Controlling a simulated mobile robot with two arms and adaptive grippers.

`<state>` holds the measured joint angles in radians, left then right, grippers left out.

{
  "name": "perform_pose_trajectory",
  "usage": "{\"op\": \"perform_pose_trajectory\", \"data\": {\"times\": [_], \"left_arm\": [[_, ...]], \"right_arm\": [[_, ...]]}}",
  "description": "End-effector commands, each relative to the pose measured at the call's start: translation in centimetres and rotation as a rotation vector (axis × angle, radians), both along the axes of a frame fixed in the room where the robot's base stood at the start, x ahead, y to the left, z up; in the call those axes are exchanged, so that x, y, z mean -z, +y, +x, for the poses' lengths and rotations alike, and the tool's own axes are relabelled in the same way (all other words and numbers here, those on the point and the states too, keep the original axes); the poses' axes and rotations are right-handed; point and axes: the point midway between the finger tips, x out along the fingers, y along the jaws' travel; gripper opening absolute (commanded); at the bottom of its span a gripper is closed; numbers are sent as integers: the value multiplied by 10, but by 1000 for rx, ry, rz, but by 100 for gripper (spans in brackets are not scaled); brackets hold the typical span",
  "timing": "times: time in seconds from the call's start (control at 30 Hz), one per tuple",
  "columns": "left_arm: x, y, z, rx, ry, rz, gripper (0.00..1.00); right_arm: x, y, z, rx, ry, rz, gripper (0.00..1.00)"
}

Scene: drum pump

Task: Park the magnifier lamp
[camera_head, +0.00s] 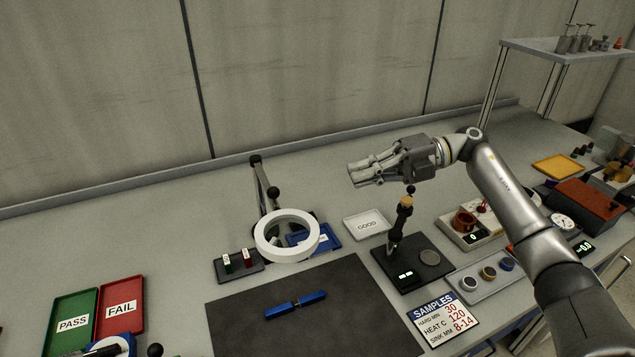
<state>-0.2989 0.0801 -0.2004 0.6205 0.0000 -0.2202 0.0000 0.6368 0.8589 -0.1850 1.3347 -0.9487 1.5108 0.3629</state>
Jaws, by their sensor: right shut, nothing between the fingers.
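The magnifier lamp has a white ring head (262,243) on a jointed arm (262,185) that rises from the back of the bench. Its ring hangs over the area between the dark mat and a blue tray (328,238). A black knob shows on the lamp arm, just above the ring. My right gripper (358,176) is shut and empty, above the bench to the right of the lamp and apart from it. It points left.
A black press-like stand (402,240) is below my right gripper. A white GOOD tray (366,224) lies beside it. The dark mat (235,320) holds a blue bar (295,305). Green PASS (75,302) and red FAIL (121,290) trays are at left. The back left bench is clear.

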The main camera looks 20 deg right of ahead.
Motion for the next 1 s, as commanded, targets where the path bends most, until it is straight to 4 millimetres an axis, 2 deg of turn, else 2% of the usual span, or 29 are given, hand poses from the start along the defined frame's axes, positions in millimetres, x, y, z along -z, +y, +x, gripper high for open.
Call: {"op": "perform_pose_trajectory", "data": {"times": [0.17, 0.5, 0.6, 0.8, 1.0], "left_arm": [[-16, 0, 0, 0, 1, 0, 0], [-48, 0, -1, 0, 2, 0, 0], [-56, 0, -1, 0, 2, 0, 0], [-64, 1, -2, -1, 2, 0, 0], [-64, 0, -2, -1, 2, 0, 0]], "right_arm": [[1, 27, 4, -4, 1, 3, 0], [14, 97, 19, -3, 1, 4, 0], [17, 111, 22, -2, 2, 3, 0], [23, 127, 25, -1, 2, 2, 0], [26, 130, 26, 0, 1, 0, 0]]}}
